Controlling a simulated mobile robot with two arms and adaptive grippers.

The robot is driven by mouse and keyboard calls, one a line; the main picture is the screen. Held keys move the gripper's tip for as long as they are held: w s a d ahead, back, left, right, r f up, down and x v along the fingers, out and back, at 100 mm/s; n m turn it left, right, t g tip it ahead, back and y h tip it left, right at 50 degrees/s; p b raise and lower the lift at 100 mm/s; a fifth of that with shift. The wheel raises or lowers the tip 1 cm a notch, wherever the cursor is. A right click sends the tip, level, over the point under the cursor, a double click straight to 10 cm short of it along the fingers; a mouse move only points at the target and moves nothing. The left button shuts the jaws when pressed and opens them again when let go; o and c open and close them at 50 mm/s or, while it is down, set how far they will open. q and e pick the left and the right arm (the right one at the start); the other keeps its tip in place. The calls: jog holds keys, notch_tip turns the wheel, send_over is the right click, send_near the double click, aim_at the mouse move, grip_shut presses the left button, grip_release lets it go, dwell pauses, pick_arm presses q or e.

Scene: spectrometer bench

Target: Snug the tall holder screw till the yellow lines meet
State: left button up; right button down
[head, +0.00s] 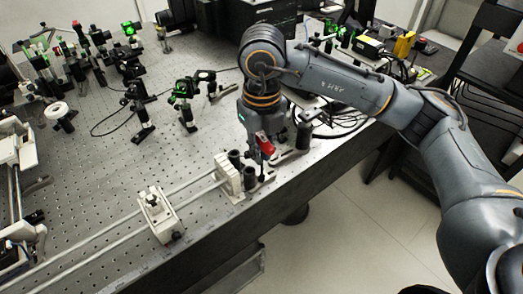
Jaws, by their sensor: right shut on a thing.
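My right gripper (263,152) points down at the bench's front edge, shut on a small red tool (266,145). Its fingertips are small and dark, so the exact grip is hard to see. Just left of it, dark upright post holders (235,158) stand beside a pale rail block (228,178). The tool's lower end is close to these holders. I cannot tell whether it touches a screw. The screw and the yellow lines are too small or hidden to make out. My left gripper is out of view.
The perforated optical bench (105,185) carries twin rails with a pale carriage (158,215). Several optics mounts (184,100) stand further back, with a loose cable near them. Another dark post (303,132) stands right of my gripper. The bench's front edge drops to floor.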

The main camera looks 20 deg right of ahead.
aim_at(262, 137)
jog(key=m, duration=0.3)
jog(key=shift+m, duration=0.3)
jog(key=shift+r+p, duration=0.3)
jog(key=shift+r, duration=0.65)
jog(key=shift+r+p, duration=1.45)
jog(key=shift+r, duration=1.05)
